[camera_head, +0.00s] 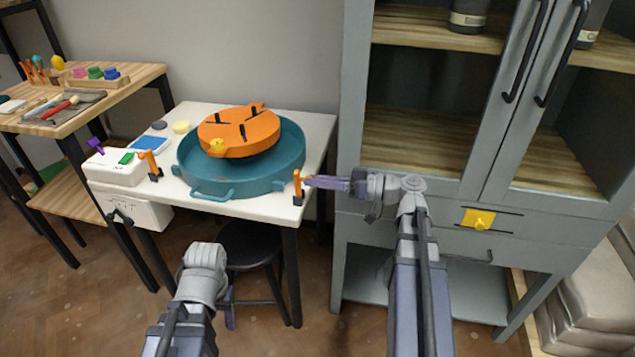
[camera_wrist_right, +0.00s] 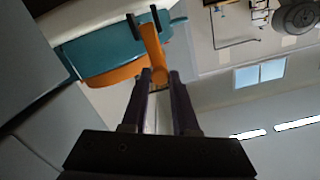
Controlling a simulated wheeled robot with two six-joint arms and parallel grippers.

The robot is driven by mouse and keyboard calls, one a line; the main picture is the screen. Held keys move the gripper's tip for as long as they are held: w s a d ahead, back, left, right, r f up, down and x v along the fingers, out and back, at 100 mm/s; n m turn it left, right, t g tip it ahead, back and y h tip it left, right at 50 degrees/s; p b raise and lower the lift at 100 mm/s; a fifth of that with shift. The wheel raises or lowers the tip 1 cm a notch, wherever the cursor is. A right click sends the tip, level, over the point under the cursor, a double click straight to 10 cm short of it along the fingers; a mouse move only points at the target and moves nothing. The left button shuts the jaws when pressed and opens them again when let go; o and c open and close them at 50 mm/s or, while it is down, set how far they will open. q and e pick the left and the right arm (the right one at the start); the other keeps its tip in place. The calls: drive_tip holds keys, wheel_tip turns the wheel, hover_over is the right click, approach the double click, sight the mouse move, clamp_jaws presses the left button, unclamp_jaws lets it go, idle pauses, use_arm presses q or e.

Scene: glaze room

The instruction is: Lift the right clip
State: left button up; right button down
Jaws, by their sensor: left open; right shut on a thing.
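The right clip (camera_head: 298,184) is orange with a dark foot and stands upright at the table's front right corner, beside the teal basin (camera_head: 213,181). My right gripper (camera_head: 308,181) reaches it from the right and is shut on its orange part. In the right wrist view the clip (camera_wrist_right: 152,45) shows at the tips of the fingers (camera_wrist_right: 160,76). I cannot tell whether its foot touches the table. A similar left clip (camera_head: 150,165) stands at the basin's left. My left gripper (camera_head: 229,308) hangs low in front of the table, open and away from the clips.
An orange round plate (camera_head: 240,133) sits in the basin on the white table (camera_head: 312,135). A grey cabinet (camera_head: 352,120) stands close on the right. A black stool (camera_head: 250,244) is under the table's front. A wooden side table (camera_head: 130,82) with tools is at left.

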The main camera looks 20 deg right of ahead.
drive_tip(key=shift+f, duration=0.1)
drive_tip(key=c, duration=0.7)
unclamp_jaws()
drive_tip(key=shift+v, duration=3.95)
